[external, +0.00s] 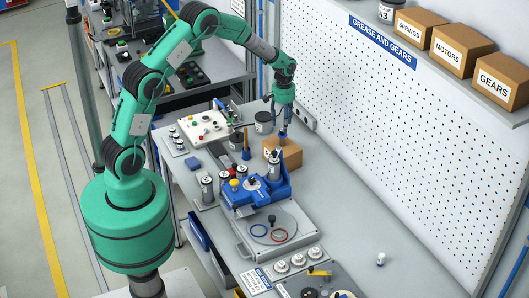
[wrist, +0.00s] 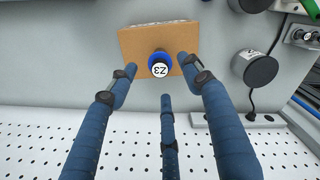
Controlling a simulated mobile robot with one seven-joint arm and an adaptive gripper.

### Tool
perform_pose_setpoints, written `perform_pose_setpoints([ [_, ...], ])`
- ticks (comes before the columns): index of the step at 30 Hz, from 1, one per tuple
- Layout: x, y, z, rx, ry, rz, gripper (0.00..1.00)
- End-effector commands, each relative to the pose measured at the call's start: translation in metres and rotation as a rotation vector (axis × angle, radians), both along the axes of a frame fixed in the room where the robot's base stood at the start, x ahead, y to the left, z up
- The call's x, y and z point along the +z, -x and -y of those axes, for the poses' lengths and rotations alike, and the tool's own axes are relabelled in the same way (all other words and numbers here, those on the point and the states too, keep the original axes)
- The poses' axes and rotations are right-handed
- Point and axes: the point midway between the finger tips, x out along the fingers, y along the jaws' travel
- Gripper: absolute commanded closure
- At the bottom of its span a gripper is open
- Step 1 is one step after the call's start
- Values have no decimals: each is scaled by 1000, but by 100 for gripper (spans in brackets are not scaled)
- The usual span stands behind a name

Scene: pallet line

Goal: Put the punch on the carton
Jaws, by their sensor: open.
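The carton (external: 291,155) is a small brown box on the bench; its top fills the upper middle of the wrist view (wrist: 135,42). A blue, round piece with a white end marked Z3, which looks like the punch (wrist: 160,64), shows against the carton top in the wrist view. In the external view the blue punch (external: 283,135) appears upright at the carton's top, just under my gripper (external: 281,122). My gripper's three blue fingers (wrist: 160,78) are open and spread around the punch, with gaps visible beside it. The punch's lower end is hidden in the wrist view.
A dark round tin (external: 264,123) stands behind the carton, near a wall socket strip (wrist: 235,120). A blue fixture (external: 262,190) with labelled cylinders stands in front. A pegboard (external: 380,120) rises at the right. The bench's right part (external: 345,205) is mostly clear.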

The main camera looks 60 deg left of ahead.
Motion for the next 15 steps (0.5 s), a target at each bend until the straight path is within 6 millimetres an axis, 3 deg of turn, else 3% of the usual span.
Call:
perform_pose_setpoints([
  [6, 38, -1, 0, 0, -1, 4, 50],
  [15, 71, -1, 0, 0, 0, 1, 50],
])
